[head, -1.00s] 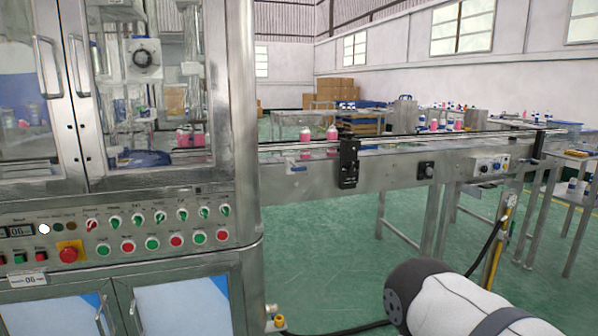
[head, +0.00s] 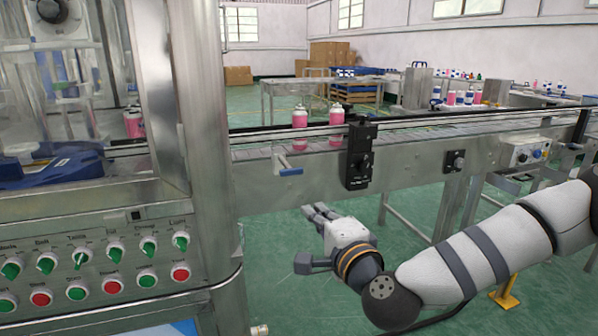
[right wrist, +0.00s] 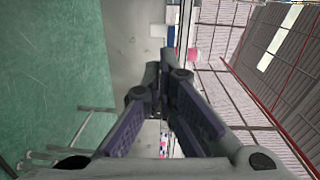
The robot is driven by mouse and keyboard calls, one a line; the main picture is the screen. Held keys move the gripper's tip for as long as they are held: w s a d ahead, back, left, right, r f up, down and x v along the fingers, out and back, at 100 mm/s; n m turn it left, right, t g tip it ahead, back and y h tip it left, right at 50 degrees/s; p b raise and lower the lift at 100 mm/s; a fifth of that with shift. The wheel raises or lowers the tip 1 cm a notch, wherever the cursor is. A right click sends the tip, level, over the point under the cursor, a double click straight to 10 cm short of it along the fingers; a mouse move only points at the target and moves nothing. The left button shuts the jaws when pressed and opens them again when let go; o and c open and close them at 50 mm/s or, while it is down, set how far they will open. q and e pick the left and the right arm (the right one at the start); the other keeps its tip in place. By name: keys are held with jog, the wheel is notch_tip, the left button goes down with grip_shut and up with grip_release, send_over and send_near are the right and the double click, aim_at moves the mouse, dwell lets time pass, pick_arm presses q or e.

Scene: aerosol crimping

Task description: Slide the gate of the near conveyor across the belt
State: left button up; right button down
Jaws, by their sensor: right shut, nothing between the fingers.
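The near conveyor (head: 410,172) runs to the right from the steel machine. On its near side is a small metal piece with a blue handle (head: 290,171), which looks like the gate; it sits just left of the black box. Two pink cans (head: 300,124) with white tops stand on the belt behind it. My right gripper (head: 318,211) is shut and empty, below and a little right of the handle, apart from it. In the right wrist view its fingers (right wrist: 165,65) meet in front of the conveyor's grey side (right wrist: 138,30). My left gripper is out of view.
A black box (head: 360,155) is fixed to the conveyor's near side, close to the handle. The steel machine with its button panel (head: 95,268) stands at the left. Green floor (head: 290,230) below the conveyor is open around my gripper.

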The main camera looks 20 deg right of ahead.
jog(key=d+r, duration=0.1)
jog(key=r, duration=0.1)
jog(key=b, duration=0.2)
send_near(292, 171)
jog(key=shift+m+t+h, duration=0.3)
jog(key=w, duration=0.6)
jog(key=shift+w+a+f, duration=0.1)
jog(key=shift+a+f, duration=0.15)
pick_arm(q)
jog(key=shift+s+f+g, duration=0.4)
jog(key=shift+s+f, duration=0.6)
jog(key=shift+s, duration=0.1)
pick_arm(e)
jog(key=shift+w+r, duration=0.15)
jog(key=shift+w, duration=0.25)
